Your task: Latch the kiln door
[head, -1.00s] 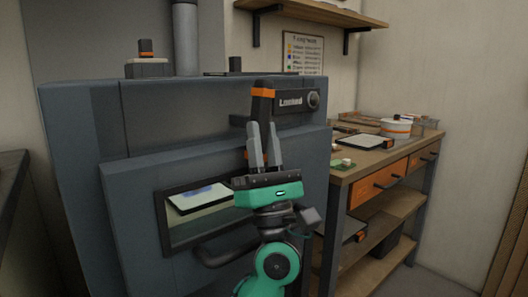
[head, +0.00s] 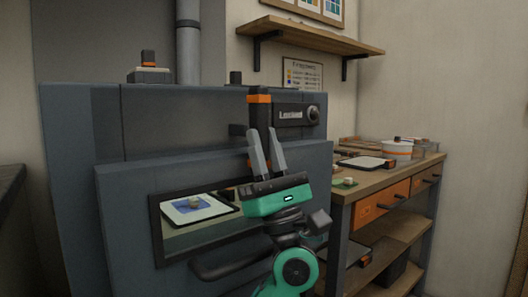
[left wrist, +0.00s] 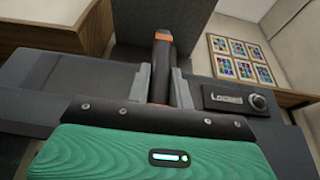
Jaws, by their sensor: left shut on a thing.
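The grey kiln door (head: 120,210), with a dark-framed window, stands against the kiln front and looks closed; I cannot tell if it is fully flush. A dark upright latch lever (head: 259,112) with an orange band stands at the upper right of the door. Beside it, a plate (head: 290,113) appears to read "Locked" and has a round knob. My left gripper (head: 265,142) is shut on the lever's lower part, with its fingers on either side. The lever stands nearly upright between the fingers in the left wrist view (left wrist: 162,72). My right gripper is not in view.
A door handle bar (head: 225,267) runs below the window, close to my left arm. Through the window a tray (head: 200,208) shows. A wooden workbench (head: 400,168) with orange drawers stands at the right. A shelf (head: 310,34) hangs above.

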